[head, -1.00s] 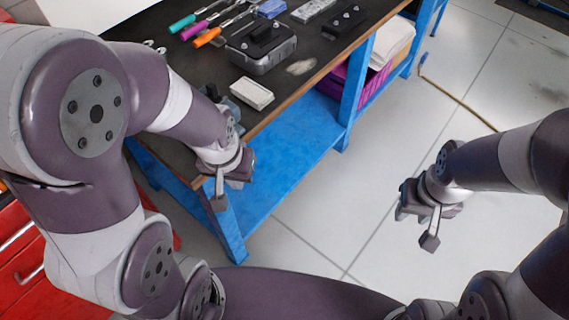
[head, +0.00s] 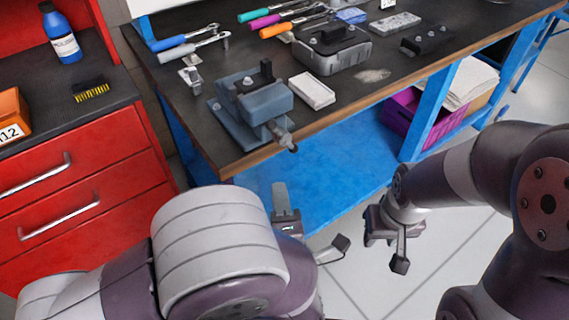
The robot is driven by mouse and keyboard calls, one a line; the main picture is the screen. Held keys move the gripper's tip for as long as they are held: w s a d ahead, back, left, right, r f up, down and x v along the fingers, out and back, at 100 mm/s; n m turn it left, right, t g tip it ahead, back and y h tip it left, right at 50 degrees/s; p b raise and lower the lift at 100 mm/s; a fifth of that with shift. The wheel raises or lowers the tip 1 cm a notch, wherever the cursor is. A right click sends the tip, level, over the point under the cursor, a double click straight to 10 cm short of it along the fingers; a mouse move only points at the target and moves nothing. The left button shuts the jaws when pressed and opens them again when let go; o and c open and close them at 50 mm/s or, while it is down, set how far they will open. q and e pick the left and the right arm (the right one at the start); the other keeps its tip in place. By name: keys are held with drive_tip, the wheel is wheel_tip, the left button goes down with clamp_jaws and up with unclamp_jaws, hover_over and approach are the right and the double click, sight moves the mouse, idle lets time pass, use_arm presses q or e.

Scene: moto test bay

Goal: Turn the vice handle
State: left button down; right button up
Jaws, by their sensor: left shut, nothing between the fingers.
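The blue-grey vice (head: 247,108) stands on the dark workbench near its front edge, left of centre in the head view. Its screw and vice handle (head: 284,139) stick out past the front edge, towards the lower right. My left gripper (head: 283,190) is in front of the bench, below the vice handle in the picture, apart from it, shut and empty. My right gripper (head: 379,240) hangs over the floor in front of the bench, right of the vice and touching nothing.
The workbench (head: 225,160) also carries a white box (head: 313,91), a grey metal case (head: 333,54) and several coloured-handled tools. A red drawer cabinet (head: 95,160) stands at the left. A blue lower shelf (head: 330,185) lies under the bench. The floor at right is clear.

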sight(281, 136)
use_arm(q)
drive_tip(key=w+d, duration=0.1)
drive_tip(key=w, duration=0.7)
drive_tip(key=shift+d, duration=0.3)
drive_tip(key=shift+w, duration=0.1)
